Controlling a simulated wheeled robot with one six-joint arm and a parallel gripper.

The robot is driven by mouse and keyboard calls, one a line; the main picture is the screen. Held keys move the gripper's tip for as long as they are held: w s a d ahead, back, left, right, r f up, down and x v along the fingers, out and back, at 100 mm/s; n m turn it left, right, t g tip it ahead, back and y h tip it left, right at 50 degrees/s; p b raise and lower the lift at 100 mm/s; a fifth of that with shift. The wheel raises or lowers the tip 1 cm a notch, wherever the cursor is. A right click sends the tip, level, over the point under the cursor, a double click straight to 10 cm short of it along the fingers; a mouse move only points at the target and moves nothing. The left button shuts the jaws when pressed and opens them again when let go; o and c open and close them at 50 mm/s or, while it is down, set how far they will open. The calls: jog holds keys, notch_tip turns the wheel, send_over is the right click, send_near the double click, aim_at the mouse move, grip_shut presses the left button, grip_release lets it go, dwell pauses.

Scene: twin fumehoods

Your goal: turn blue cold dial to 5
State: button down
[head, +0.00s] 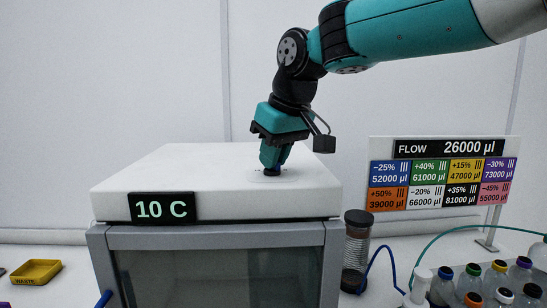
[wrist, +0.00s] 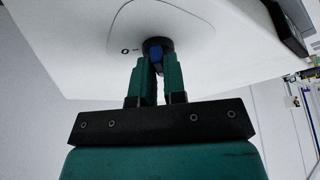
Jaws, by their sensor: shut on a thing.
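The blue cold dial (wrist: 156,56) sits on a dark round base on the white top of a box-shaped unit (head: 165,175). In the head view only a small dark part of the dial (head: 271,171) shows under my gripper (head: 271,163). My gripper points down onto the dial, and in the wrist view its two teal fingers (wrist: 155,68) are shut on it. A "0" mark is printed left of the dial in the wrist view; the other marks are hidden or too small to read. The unit's front display (head: 162,207) reads "10 C".
A flow sign (head: 443,174) reading 26000 µl stands at the right. A dark-capped cylinder (head: 357,252) stands close to the unit's right side. Several capped bottles (head: 497,280) are at the lower right. A yellow waste tray (head: 36,272) lies at the left. The unit's top is otherwise clear.

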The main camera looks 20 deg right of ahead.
jog(key=m, duration=0.2)
jog(key=m+h, duration=0.1)
jog(key=m, duration=0.1)
jog(key=shift+a+h, duration=0.15)
jog(key=shift+h, duration=0.15)
jog(key=shift+f+m+h+p, duration=0.1)
jog(key=shift+m+h+p, duration=0.65)
jog(key=shift+m, duration=1.05)
jog(key=c, duration=1.2)
grip_release()
